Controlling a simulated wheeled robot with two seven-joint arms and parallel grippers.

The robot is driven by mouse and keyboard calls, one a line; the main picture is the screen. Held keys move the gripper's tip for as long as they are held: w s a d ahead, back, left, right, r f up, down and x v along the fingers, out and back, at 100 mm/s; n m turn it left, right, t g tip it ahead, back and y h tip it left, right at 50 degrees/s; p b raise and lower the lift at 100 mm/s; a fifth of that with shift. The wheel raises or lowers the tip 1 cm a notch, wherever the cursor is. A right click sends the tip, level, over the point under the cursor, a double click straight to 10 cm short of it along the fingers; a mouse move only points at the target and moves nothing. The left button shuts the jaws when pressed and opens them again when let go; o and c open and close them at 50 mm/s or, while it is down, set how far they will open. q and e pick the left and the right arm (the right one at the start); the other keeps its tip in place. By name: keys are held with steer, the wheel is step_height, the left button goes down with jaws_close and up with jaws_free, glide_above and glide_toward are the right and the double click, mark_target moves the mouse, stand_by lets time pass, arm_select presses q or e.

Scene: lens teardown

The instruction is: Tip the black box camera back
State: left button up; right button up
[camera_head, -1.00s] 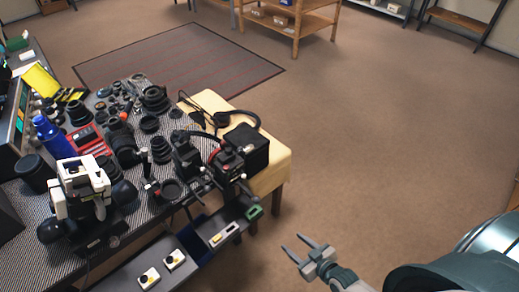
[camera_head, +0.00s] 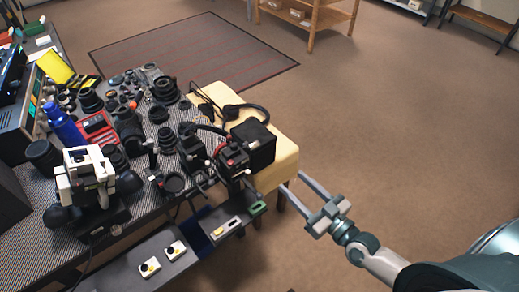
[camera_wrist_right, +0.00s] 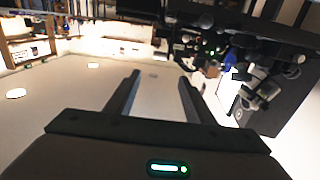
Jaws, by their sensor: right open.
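A black box (camera_head: 256,143), the likeliest match for the black box camera, sits on the yellow-topped stand (camera_head: 284,151) at the right end of the workbench. It looks upright. A black device with a red button (camera_head: 231,161) stands just left of it and partly covers it. My right gripper (camera_head: 291,181) is open and empty, to the lower right of the box and apart from it. In the right wrist view my gripper's fingers (camera_wrist_right: 159,78) are spread with nothing between them. I cannot pick out the box for certain there. My left gripper is not in view.
The patterned bench (camera_head: 42,205) is crowded with lenses, a blue bottle (camera_head: 63,127) and a white-and-black device (camera_head: 86,172). Headphones (camera_head: 246,107) lie behind the box. A grey shelf (camera_head: 128,276) juts out in front. The floor at right is clear.

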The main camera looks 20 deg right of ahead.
mark_target(256, 146)
arm_select(q)
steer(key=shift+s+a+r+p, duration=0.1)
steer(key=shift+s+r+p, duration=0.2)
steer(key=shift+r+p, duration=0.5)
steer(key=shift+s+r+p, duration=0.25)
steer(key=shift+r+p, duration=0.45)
steer(key=shift+p, duration=0.05)
arm_select(e)
steer(key=x, duration=1.7)
steer(key=shift+w, duration=0.15)
steer(key=shift+a, duration=0.1)
jaws_close()
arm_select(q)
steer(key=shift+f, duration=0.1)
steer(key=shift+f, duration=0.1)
